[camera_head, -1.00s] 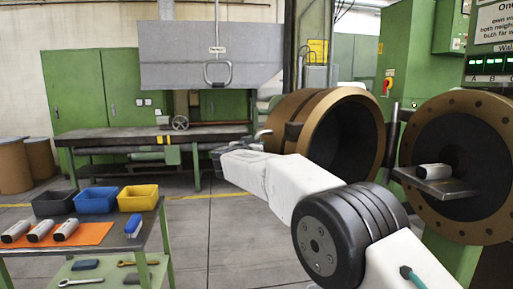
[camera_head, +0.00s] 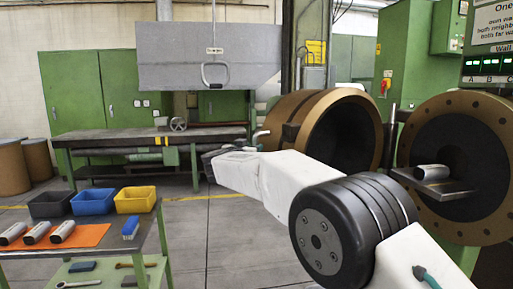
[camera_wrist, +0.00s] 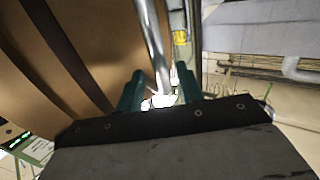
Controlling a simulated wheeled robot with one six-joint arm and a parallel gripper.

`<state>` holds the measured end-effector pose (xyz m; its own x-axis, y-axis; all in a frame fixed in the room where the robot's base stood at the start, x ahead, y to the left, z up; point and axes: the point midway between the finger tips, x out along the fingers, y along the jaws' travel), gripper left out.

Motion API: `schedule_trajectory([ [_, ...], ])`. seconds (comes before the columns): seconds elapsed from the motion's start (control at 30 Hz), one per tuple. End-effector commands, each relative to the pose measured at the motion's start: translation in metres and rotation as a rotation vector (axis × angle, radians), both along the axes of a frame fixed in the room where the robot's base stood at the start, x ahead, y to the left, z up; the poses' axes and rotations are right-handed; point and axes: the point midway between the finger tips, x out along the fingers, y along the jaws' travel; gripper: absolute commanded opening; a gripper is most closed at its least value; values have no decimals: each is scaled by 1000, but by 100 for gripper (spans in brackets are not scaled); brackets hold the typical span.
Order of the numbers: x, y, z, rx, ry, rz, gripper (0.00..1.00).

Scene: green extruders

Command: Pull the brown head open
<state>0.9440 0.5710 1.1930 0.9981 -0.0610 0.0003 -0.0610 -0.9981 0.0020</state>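The brown head (camera_head: 365,100) is a thick hollow brown cylinder with a dark bore, right of centre in the head view. Its brown side with a dark band (camera_wrist: 68,60) fills the left of the wrist view. A shiny metal bar (camera_wrist: 152,45) runs beside it between the two green fingers of my gripper (camera_wrist: 160,75). Gaps show between the bar and the fingers, so my gripper looks open around it. In the head view my arm covers the lower left of the head, and the finger grip is too small to judge.
A brown flanged ring (camera_head: 490,112) with a shelf (camera_head: 447,188) bearing a metal part stands at the right. A table (camera_head: 150,238) with bins and metal parts is at the lower left. A long bench (camera_head: 110,138) stands behind. Floor between them is clear.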

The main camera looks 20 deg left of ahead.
Motion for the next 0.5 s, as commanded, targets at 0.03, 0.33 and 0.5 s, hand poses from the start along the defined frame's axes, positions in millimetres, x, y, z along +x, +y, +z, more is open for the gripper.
schedule_trajectory([
  [0.03, -11, 2, 1, 0, 1, 2, 37],
  [0.33, -44, 0, 0, 1, 0, -3, 37],
  [0.5, -45, 0, 0, 0, 0, -4, 37],
])
